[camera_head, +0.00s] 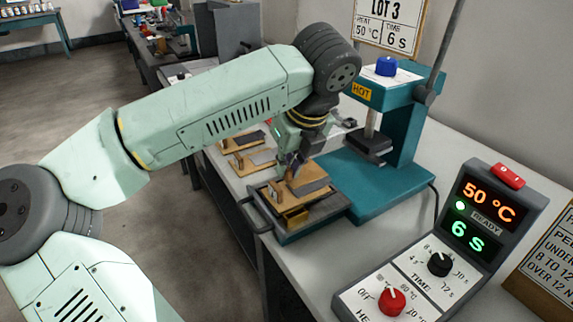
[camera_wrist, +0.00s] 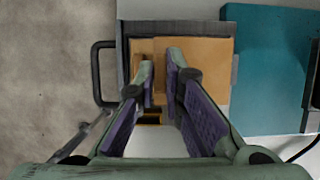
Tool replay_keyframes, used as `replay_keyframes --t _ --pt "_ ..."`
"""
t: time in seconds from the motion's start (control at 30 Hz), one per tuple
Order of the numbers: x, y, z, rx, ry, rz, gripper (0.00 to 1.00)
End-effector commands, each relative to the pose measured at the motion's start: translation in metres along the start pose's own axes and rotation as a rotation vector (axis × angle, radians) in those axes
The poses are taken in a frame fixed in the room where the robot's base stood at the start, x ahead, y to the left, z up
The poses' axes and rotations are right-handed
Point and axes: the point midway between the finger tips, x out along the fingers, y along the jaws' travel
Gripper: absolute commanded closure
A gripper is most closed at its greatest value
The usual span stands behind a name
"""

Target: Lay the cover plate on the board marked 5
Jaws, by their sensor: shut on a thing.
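My gripper (camera_head: 293,170) is shut on the small upright block of a tan cover plate (camera_head: 312,183). The plate is above the pulled-out tray (camera_head: 333,207) of the teal press. In the wrist view my gripper (camera_wrist: 160,75) has its fingers on either side of the block, and the tan cover plate (camera_wrist: 212,75) spreads to the right. A tan board with a yellow patch (camera_head: 297,216) shows under the plate; its number is not readable. I cannot tell whether plate and board touch.
Two more tan boards with grey pieces lie on the bench, one nearer (camera_head: 254,161) and one farther (camera_head: 240,142). The teal press (camera_head: 395,140) marked HOT stands behind. A control box (camera_head: 440,250) reads 50 °C, READY, 6 S. The tray's handle (camera_head: 262,215) sticks out left.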

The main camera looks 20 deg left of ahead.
Motion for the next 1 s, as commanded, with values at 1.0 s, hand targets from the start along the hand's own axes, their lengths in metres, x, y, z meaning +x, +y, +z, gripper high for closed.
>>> replay_keyframes --t 1.0 --pt "0.021 0.001 -0.008 -0.003 0.000 -0.001 1.00"
